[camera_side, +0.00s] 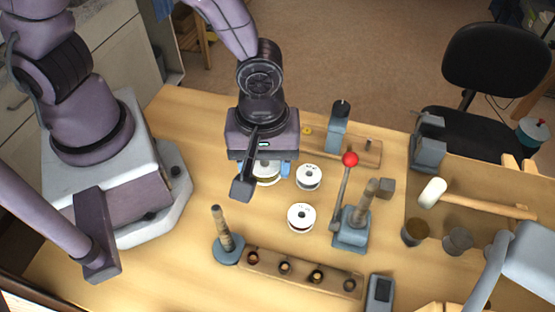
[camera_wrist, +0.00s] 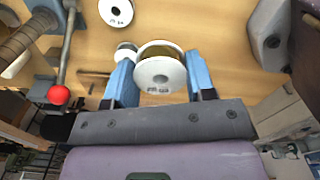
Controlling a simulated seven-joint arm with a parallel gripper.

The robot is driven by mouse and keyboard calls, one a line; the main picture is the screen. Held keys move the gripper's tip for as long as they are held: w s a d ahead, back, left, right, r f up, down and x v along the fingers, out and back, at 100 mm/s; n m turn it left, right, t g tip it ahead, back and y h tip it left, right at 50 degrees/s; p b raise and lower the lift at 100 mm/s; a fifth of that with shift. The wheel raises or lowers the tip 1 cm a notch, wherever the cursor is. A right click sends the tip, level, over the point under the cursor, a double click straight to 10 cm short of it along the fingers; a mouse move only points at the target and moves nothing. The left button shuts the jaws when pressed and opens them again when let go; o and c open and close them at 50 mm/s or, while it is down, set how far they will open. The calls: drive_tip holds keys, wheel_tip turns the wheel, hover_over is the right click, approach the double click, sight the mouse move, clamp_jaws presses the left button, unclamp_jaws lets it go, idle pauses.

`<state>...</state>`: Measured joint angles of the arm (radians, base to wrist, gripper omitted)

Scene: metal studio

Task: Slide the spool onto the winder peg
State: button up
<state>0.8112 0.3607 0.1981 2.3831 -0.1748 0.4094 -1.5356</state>
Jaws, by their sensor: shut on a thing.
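My gripper (camera_side: 267,172) is shut on a spool (camera_side: 266,181) with white flanges. In the wrist view, the spool (camera_wrist: 160,73) sits between the two blue fingers of my gripper (camera_wrist: 160,58), and a yellowish core shows behind its near flange. I cannot tell whether it touches the table. A wooden peg (camera_side: 367,200) rises from a blue-grey stand with a red-knobbed lever (camera_side: 350,160); another peg (camera_side: 221,225) stands on a round base at front left. Which one is the winder peg is not clear. Both pegs look bare.
Two more white spools (camera_side: 308,177) (camera_side: 300,217) lie just right of my gripper. A wooden strip with several round holes (camera_side: 300,273) lies at the front. A board with a blue-grey post (camera_side: 338,126) stands behind. A mallet (camera_side: 480,202) and cups lie right.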

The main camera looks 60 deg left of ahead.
wheel_tip(320, 180, up, 9)
hover_over(370, 138)
wheel_tip(370, 138, down, 10)
drive_tip(key=shift+f, duration=2.85)
drive_tip(key=shift+f, duration=2.05)
drive_tip(key=o, duration=1)
